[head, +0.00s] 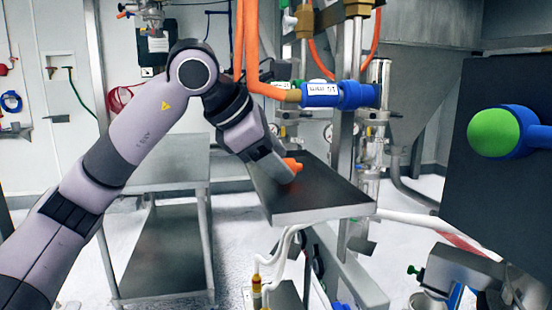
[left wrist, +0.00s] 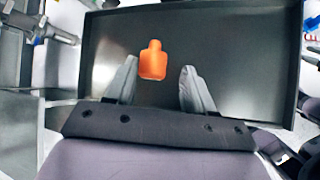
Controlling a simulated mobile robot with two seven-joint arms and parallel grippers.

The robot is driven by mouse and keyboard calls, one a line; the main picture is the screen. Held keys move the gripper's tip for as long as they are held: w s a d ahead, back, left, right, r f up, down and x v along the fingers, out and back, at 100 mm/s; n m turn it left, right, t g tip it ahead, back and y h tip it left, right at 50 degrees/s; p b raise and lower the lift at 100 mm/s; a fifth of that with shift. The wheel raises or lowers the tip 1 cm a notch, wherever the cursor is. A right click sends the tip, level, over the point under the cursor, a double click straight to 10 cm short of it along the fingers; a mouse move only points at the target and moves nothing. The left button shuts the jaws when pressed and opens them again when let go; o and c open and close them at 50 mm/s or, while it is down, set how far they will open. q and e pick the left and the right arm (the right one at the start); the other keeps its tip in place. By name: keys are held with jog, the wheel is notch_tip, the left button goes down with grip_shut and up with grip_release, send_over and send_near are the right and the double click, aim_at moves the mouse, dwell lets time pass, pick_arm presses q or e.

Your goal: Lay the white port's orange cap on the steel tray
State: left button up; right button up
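In the head view the cap (head: 293,165) is at the fingertips, over the steel tray (head: 325,194). It looks to be at the tray's surface, but I cannot tell for certain whether it touches. The dark, flat tray (left wrist: 240,72) fills most of the left wrist view and is otherwise empty. My left gripper (head: 284,168) is open just above the tray. I cannot pick out the white port.
A blue fitting (head: 340,95) on an orange hose stands above the tray, beside steel posts. A dark panel with a green-ended blue port (head: 495,131) is at the right. A lower metal cart shelf (head: 165,250) stands at the left. The tray's bare surface around the cap is free.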

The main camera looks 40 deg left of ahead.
pick_arm(q)
jog(key=shift+d+f, duration=0.15)
jog(key=shift+f, duration=0.2)
jog(key=shift+s+r, duration=0.1)
